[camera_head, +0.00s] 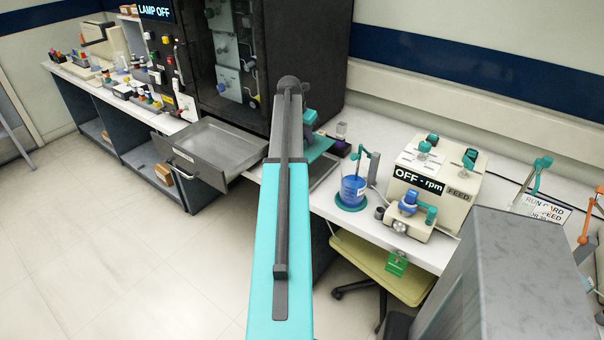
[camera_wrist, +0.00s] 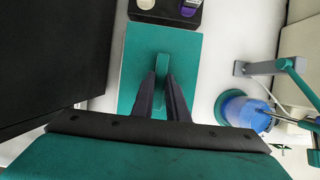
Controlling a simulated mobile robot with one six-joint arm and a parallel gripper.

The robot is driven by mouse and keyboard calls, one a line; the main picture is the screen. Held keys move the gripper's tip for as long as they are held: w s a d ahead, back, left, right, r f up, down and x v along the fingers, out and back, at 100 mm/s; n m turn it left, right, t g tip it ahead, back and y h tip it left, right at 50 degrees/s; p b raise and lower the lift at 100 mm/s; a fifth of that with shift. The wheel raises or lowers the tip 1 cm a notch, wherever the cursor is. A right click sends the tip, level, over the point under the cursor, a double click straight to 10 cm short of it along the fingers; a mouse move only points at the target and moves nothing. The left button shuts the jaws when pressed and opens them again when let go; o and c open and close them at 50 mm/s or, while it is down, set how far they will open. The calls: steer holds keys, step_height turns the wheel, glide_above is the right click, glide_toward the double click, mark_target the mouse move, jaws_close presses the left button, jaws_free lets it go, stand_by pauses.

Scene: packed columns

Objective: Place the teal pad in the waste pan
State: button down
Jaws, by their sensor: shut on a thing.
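The teal pad (camera_wrist: 190,58) is a flat square plate with a raised teal tab (camera_wrist: 162,68) in its middle. My gripper (camera_wrist: 162,76) is shut on this tab in the wrist view. In the head view the pad (camera_head: 318,147) shows at the bench edge beside the black cabinet, partly behind my arm. I cannot tell whether it rests on the surface or is just above it. A shallow grey open pan (camera_head: 178,156), which looks like the waste pan, sticks out at the cabinet's foot, left of my arm. Its visible inside looks empty.
The tall black cabinet (camera_head: 310,50) stands close behind my gripper. A blue-filled beaker (camera_head: 353,188) on a stand and a cream pump (camera_head: 437,170) are to the right. A small dark block (camera_wrist: 165,10) lies just beyond the pad. Floor at left is clear.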

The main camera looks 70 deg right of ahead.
mark_target(305, 150)
steer(key=shift+w+f, duration=0.15)
steer(key=shift+f+p, duration=0.8)
steer(key=shift+f, duration=2.25)
steer(key=shift+f+p, duration=0.45)
steer(key=shift+f, duration=1.4)
steer(key=shift+f, duration=0.15)
steer(key=c, duration=1.7)
jaws_free()
steer(key=shift+c, duration=0.2)
steer(key=shift+a+r, duration=0.1)
steer(key=shift+r, duration=0.1)
steer(key=shift+b+v, duration=1.15)
steer(key=shift+v, duration=4.8)
